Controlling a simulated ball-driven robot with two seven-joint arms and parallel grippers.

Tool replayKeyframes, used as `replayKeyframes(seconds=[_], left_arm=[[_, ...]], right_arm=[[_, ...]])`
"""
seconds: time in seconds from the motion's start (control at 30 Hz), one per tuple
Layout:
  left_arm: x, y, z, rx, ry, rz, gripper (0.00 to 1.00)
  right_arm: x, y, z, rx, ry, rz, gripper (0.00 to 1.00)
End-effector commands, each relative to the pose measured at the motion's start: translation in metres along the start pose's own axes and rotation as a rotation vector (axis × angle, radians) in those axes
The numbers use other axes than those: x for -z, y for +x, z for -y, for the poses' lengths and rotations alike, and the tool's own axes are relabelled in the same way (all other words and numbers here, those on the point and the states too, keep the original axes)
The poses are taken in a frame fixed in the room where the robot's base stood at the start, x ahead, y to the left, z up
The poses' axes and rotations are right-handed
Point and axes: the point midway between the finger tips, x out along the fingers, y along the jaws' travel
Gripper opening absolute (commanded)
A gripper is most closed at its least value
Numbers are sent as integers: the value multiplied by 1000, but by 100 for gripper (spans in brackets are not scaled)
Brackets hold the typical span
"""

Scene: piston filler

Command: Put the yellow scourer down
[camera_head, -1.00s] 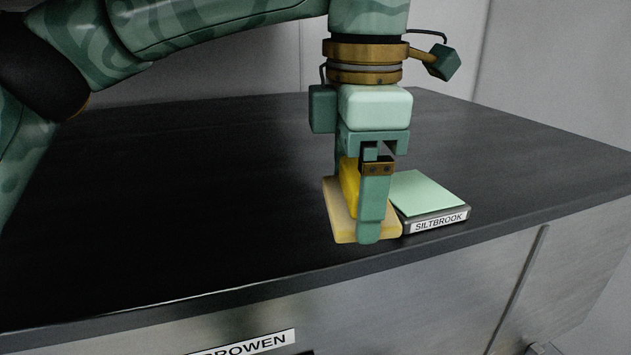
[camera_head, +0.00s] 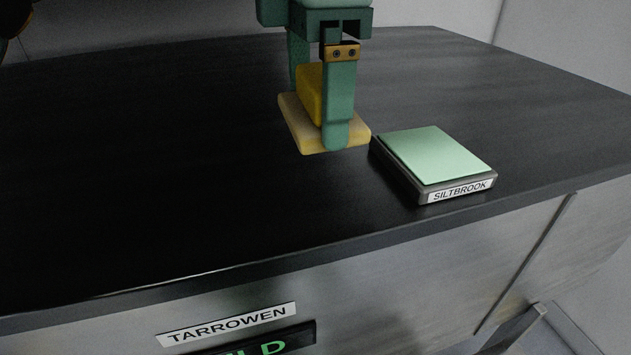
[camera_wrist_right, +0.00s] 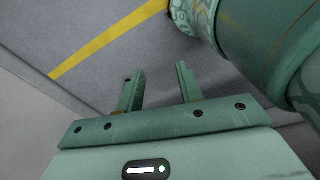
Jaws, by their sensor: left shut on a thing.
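The yellow scourer has a bright yellow upper block and a wider pale yellow pad (camera_head: 301,131) below. In the head view it is at the dark worktop (camera_head: 180,190), left of and slightly behind the SILTBROOK pad. My left gripper (camera_head: 317,108) points down with its fingers on either side of the yellow block, shut on it. I cannot tell whether the pad touches the worktop or hangs just above it. In the right wrist view my right gripper (camera_wrist_right: 158,82) is open and empty, with grey floor beyond it.
A flat grey block with a pale green top (camera_head: 437,154), labelled SILTBROOK, lies near the worktop's front edge. A TARROWEN label (camera_head: 227,324) is on the front face below. The worktop is clear left of the scourer. A yellow floor line (camera_wrist_right: 108,40) shows in the right wrist view.

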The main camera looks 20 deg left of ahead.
Motion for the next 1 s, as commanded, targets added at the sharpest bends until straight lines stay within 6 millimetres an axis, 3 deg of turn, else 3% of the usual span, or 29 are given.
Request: replayKeyframes(seconds=[0.1,0.27,0.5,0.9,0.93,1.0], left_arm=[[0,24,0,4,4,-3,68],[0,43,0,2,2,-1,68],[0,77,1,4,2,-1,68],[0,85,1,1,2,1,68],[0,84,1,1,1,1,94],[0,84,1,1,1,1,100]], right_arm=[[2,2,11,13,5,-3,36],[-4,1,29,36,8,7,36],[-10,-8,20,27,2,16,36],[-8,-3,17,22,4,14,36],[-8,-4,17,22,4,14,36],[-8,-4,17,22,4,13,36]])
